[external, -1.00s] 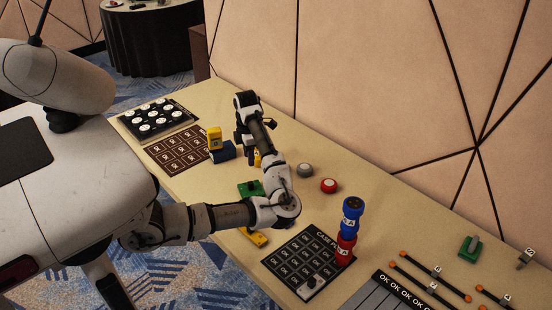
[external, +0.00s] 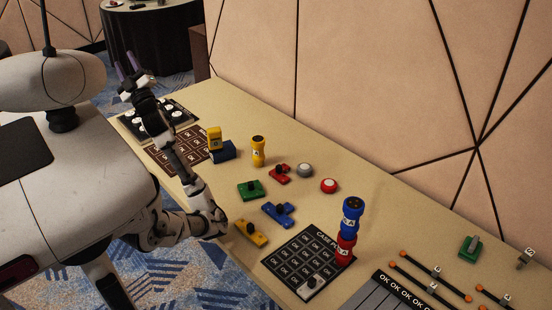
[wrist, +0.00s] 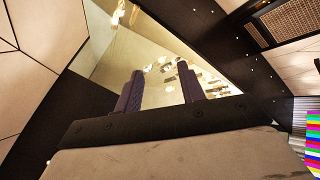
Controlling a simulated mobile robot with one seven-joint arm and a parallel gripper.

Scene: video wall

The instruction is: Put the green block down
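A green block (external: 250,190) with a dark knob lies flat on the table, left of centre in the external view. Nothing holds it, and my gripper is well away from it. My gripper (external: 130,68) is raised above the far left end of the table with its fingers pointing up. In the wrist view my gripper (wrist: 159,82) has its two dark fingers spread apart with nothing between them.
Near the green block on the table (external: 195,180) are a red block (external: 279,175), a blue block (external: 277,214), a yellow block (external: 251,234) and a yellow cylinder (external: 258,151). A red-and-blue stack (external: 349,222) stands by the black OK mat (external: 298,268).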

